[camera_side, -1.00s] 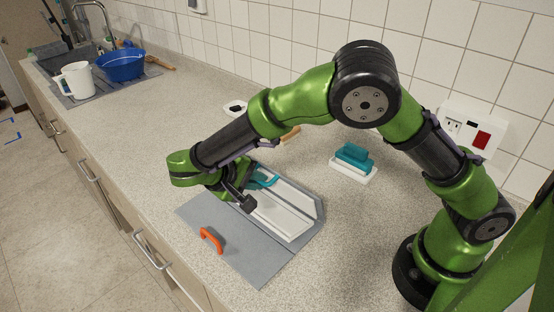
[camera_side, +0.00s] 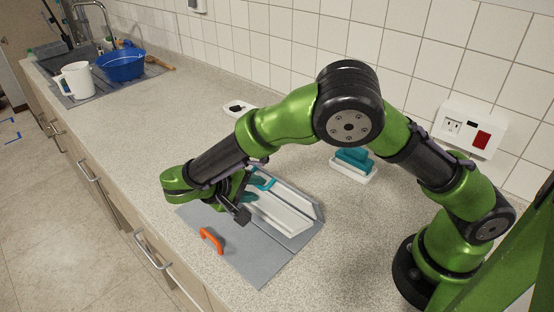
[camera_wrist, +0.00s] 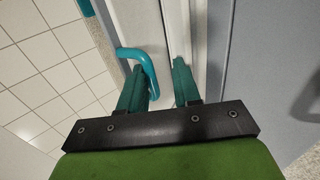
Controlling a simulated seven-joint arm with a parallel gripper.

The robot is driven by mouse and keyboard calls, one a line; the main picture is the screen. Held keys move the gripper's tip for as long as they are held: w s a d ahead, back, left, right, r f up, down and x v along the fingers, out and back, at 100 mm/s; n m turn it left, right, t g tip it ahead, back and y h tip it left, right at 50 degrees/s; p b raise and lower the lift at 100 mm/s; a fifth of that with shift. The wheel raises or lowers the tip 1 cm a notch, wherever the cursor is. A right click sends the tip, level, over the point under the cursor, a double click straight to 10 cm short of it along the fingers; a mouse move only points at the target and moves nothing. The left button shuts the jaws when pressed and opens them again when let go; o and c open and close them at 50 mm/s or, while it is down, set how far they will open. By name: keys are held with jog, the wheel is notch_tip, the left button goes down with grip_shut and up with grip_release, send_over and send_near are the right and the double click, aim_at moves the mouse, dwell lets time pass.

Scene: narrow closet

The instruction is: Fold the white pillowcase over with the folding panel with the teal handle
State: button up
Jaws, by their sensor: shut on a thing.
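The folding board (camera_side: 262,262) lies on the counter, grey with an orange handle (camera_side: 211,241) on its near panel. The white pillowcase (camera_side: 283,217) shows as a pale strip on the board, partly covered by my arm. The teal handle (camera_side: 264,182) is just beyond my gripper (camera_side: 243,204) in the side view. In the wrist view the teal handle (camera_wrist: 148,66) curves around the left finger, with one leg between the two fingers of my gripper (camera_wrist: 160,85). The fingers are closed on it, though the exact contact is partly hidden. Pale panel strips (camera_wrist: 175,30) run past the fingertips.
A teal-topped block on a white base (camera_side: 353,168) stands right of the board. A small white dish (camera_side: 238,108) lies behind my arm. A white jug (camera_side: 76,80) and blue basin (camera_side: 121,65) stand far left by the sink. The counter between is clear.

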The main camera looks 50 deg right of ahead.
jog(key=shift+o, duration=1.1)
jog(key=shift+s+a+f, duration=0.25)
jog(key=shift+a, duration=0.05)
jog(key=v, duration=0.8)
jog(key=shift+w+d+r, duration=0.25)
